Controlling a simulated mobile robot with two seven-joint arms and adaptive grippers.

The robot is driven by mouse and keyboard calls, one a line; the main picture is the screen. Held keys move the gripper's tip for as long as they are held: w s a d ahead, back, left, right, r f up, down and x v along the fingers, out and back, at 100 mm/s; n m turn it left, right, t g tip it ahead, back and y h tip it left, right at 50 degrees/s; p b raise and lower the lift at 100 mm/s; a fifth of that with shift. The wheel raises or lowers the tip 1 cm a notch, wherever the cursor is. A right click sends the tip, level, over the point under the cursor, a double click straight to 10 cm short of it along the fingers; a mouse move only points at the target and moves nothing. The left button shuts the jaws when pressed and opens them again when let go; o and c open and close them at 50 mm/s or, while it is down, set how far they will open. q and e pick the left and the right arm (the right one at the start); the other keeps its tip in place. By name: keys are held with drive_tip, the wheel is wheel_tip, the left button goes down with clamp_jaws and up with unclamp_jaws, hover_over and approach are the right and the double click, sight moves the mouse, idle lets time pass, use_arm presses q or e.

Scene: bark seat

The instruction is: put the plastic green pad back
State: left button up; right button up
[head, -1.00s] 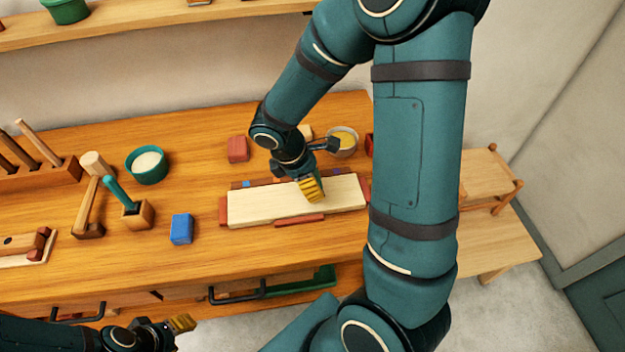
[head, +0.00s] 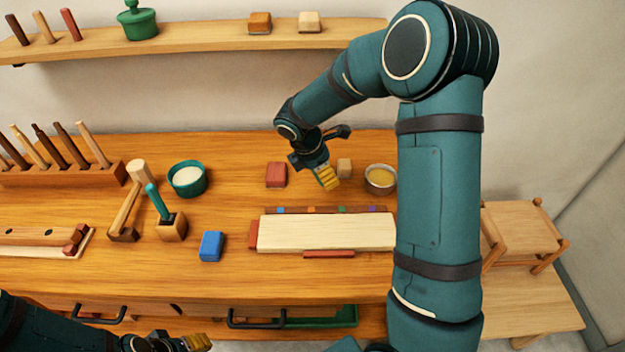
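I cannot make out a green pad. A blue block (head: 211,246) lies on the bench left of a pale board (head: 325,233). A red block (head: 276,175) and a small tan block (head: 344,167) sit behind the board. My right gripper (head: 328,180), with yellow ribbed fingertips, is over the bench between those two blocks, close to the tan one. Its fingers overlap from this angle, so its opening is unclear. My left gripper (head: 197,342) is low at the bottom edge, in front of the bench, partly cut off; its opening is unclear too.
A green-fronted drawer (head: 345,316) shows under the bench edge. A shelf (head: 200,46) above holds a green lidded pot (head: 138,22) and two blocks.

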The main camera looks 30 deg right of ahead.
drive_tip(key=w+d+n+t+b, duration=0.1)
drive_tip(key=w+d+n+t, duration=0.2)
drive_tip(key=w, duration=0.8)
drive_tip(key=shift+n+g, duration=0.7)
wheel_tip(320, 180, down, 9)
drive_tip(key=shift+s+r+b, duration=0.1)
drive_tip(key=shift+b, duration=0.9)
drive_tip(key=o, duration=1.1)
